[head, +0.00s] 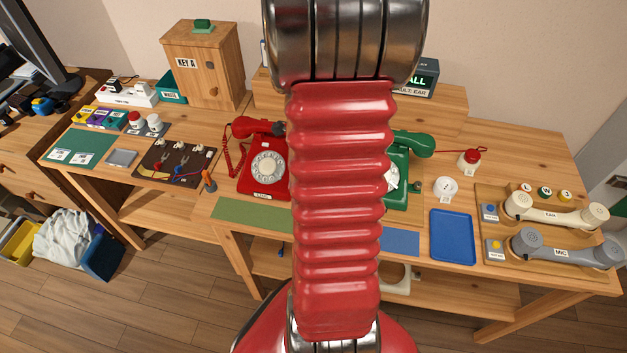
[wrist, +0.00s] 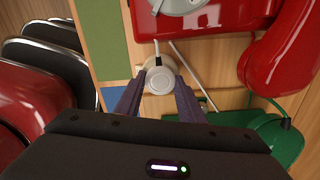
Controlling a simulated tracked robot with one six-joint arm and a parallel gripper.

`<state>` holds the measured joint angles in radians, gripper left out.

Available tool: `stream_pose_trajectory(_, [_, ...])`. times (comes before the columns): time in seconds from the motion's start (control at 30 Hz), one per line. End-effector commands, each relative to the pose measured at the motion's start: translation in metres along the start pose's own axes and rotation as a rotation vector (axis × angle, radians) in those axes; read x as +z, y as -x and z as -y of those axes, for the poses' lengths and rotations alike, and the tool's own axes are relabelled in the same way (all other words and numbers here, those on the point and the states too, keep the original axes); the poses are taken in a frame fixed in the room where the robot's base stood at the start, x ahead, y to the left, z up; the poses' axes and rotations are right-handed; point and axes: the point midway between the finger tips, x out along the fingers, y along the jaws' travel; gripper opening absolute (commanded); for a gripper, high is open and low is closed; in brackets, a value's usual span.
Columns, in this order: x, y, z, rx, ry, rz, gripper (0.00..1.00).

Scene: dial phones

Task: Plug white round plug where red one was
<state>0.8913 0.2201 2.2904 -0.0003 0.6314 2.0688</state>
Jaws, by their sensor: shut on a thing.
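A white round plug (wrist: 159,80) sits between the fingertips of my gripper (wrist: 160,84) in the wrist view, and the fingers are shut on it. It is over the wooden table between the two phones, near the front mats. Whether it touches the table or a socket below, I cannot tell. In the head view my arm hides my gripper and the held plug. A red plug (head: 469,160) with a red cord stands right of the green phone (head: 404,180). A white round piece (head: 445,187), perhaps a socket, is just in front of it.
The red phone (head: 262,170) is left of my arm, and its red handset (wrist: 286,50) shows close by in the wrist view. A blue tray (head: 452,237) and a board with two handsets (head: 490,225) are at the right. Bare wood lies around the red plug.

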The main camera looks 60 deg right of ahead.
Motion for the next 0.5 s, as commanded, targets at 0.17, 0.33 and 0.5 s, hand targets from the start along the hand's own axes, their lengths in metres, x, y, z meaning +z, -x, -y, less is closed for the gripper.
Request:
stream_pose_trajectory(0.17, [0.0001,-0.0006,0.0,0.0,0.0,0.0,0.17])
stream_pose_trajectory(0.33, [0.0001,-0.0005,0.0,0.0,0.0,0.0,0.42])
stream_pose_trajectory(0.5, [0.0001,-0.0005,0.0,0.0,0.0,0.0,0.54])
